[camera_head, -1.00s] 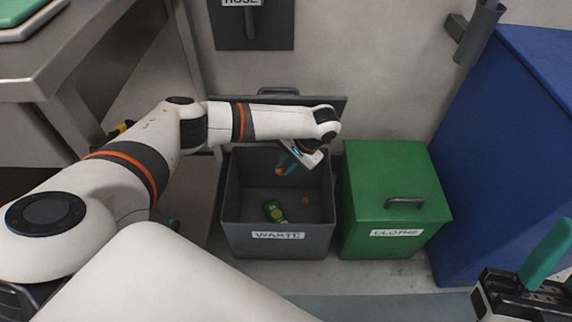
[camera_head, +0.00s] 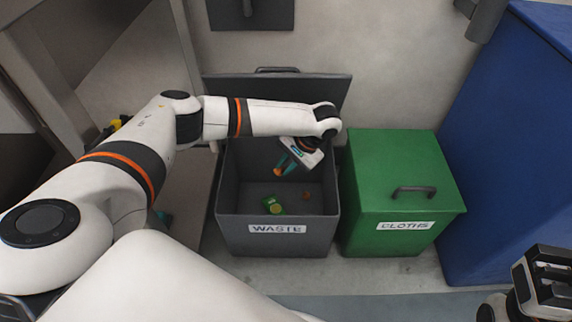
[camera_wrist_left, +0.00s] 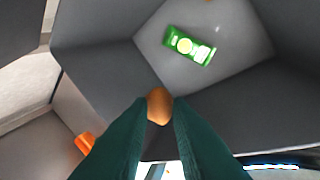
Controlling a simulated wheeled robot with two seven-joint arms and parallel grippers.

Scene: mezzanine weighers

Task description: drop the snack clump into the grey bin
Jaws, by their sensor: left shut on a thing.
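The snack clump is a small orange-brown lump (camera_wrist_left: 159,106) pinched between the teal fingertips of my left gripper (camera_wrist_left: 160,112) in the left wrist view. In the head view my left gripper (camera_head: 285,166) points down inside the mouth of the open grey bin labelled WASTE (camera_head: 277,236), and the clump (camera_head: 277,172) shows at its tips. The clump is clear of the bin floor. My right gripper (camera_head: 545,280) is partly in view at the lower right; its fingers are not clearly seen.
In the bin lie a green packet (camera_head: 273,206) and another small orange-brown piece (camera_head: 307,195). The bin's lid (camera_head: 335,95) stands open behind. A closed green CLOTHS bin (camera_head: 400,180) is to the right, with a large blue container (camera_head: 510,140) beyond it.

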